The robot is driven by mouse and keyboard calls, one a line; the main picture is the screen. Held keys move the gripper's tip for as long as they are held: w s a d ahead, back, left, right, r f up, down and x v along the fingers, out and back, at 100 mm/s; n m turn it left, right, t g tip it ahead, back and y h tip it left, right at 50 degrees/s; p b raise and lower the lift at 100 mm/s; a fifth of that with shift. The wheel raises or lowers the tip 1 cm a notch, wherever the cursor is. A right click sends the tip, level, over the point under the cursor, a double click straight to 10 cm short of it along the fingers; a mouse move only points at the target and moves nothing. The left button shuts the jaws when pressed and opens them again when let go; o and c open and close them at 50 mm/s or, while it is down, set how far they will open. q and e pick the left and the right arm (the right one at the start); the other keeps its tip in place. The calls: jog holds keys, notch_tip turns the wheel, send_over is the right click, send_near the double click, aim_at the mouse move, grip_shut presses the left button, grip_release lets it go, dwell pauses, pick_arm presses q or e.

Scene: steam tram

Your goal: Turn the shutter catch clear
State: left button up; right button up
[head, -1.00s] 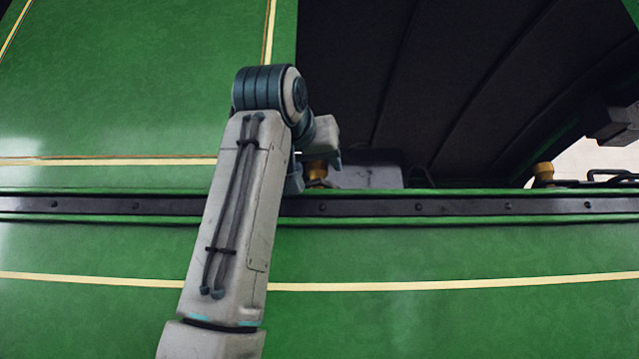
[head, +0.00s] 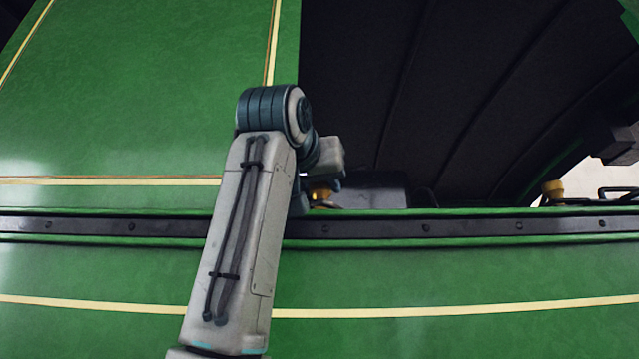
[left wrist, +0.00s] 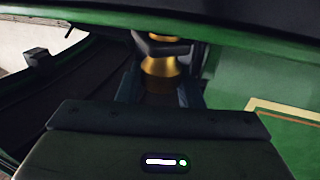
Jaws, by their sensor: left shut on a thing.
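A brass piece that looks like the shutter catch (head: 320,191) shows just above the dark riveted rail, at the left edge of the dark opening. In the left wrist view the brass catch (left wrist: 160,68) is flared, with a dark part across its top. My left gripper (head: 308,200) is at the catch, mostly hidden by its own wrist in the head view. In the left wrist view the fingers of my left gripper (left wrist: 159,90) stand on either side of the brass and are shut on it. Its exact turn is hard to read. My right gripper is not in view.
The dark riveted rail (head: 426,228) runs across the green panel (head: 450,270). Above it is a dark ribbed interior (head: 400,100), open at the right. A second brass knob (head: 553,190) stands at the right, beside black bars. A grey-black box (head: 372,192) sits behind the rail.

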pick_arm(q)
jog(key=shift+w+a+m+h, duration=0.1)
jog(key=shift+m+h, duration=0.2)
jog(key=shift+h, duration=0.1)
jog(key=shift+m+g+h, duration=0.5)
jog(key=shift+m+h, duration=0.1)
jog(key=shift+h, duration=0.3)
jog(key=m+g+h+p, duration=0.1)
jog(key=m+g+h, duration=0.1)
jog(key=h, duration=0.1)
jog(key=m+g+h+p, duration=0.1)
jog(key=m+g+h, duration=0.2)
jog(key=shift+p, duration=0.35)
jog(key=shift+f+m+g+h+p, duration=0.1)
jog(key=shift+m+g+h+p, duration=0.4)
jog(key=shift+m+g+h, duration=0.5)
jog(key=shift+g, duration=0.3)
jog(key=shift+f, duration=0.1)
